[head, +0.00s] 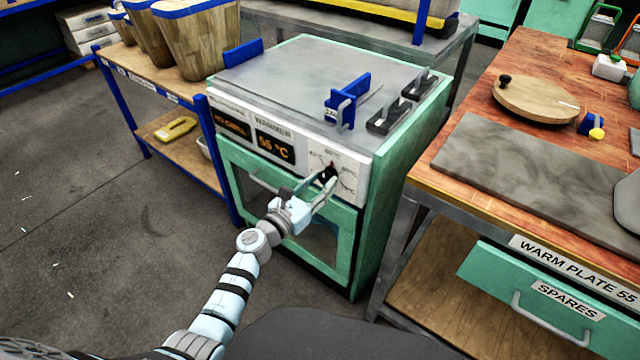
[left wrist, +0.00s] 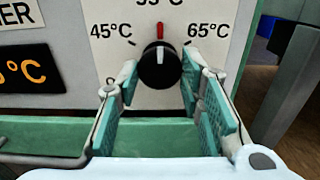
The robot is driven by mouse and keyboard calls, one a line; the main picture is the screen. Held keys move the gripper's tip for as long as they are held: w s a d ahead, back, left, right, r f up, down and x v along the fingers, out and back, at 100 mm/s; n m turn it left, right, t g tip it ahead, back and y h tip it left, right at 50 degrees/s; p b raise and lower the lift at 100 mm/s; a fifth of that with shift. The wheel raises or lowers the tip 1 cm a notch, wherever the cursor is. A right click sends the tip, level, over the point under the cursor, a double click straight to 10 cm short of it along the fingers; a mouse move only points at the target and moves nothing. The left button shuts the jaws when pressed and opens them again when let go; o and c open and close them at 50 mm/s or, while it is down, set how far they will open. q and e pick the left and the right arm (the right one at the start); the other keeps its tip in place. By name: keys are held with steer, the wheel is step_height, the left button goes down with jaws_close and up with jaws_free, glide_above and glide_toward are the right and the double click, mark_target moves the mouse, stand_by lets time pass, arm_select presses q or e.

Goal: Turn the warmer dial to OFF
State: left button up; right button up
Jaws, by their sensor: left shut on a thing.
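The warmer (head: 300,80) is a green and grey cabinet with a white front panel. In the head view the dial (head: 328,174) is partly covered by my gripper. My left gripper (head: 322,184) is shut on the dial, one finger on each side. My right gripper is not in view.
The warmer's display (head: 275,149) reads 55 °C. The green door (head: 290,205) with its handle is below the dial. A workbench (head: 470,185) with a dark slab stands close on the right. A blue-legged shelf (head: 150,82) with wooden bins is on the left.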

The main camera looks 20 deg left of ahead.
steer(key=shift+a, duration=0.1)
arm_select(q)
steer(key=shift+n, duration=0.8)
steer(key=n+p, duration=0.1)
steer(key=n, duration=0.3)
steer(key=shift+p, duration=0.4)
steer(key=n+p, duration=0.1)
steer(key=n, duration=0.2)
steer(key=shift+r+n, duration=0.1)
steer(key=shift+n, duration=0.3)
steer(key=n+p, duration=0.2)
steer(key=n, duration=0.3)
steer(key=shift+s+d, duration=0.1)
steer(key=n+p, duration=0.1)
steer(key=n, duration=0.3)
steer(key=n+p, duration=0.1)
steer(key=n, duration=0.1)
steer(key=shift+n, duration=0.4)
steer(key=shift+n+p, duration=0.3)
steer(key=shift+n, duration=1.2)
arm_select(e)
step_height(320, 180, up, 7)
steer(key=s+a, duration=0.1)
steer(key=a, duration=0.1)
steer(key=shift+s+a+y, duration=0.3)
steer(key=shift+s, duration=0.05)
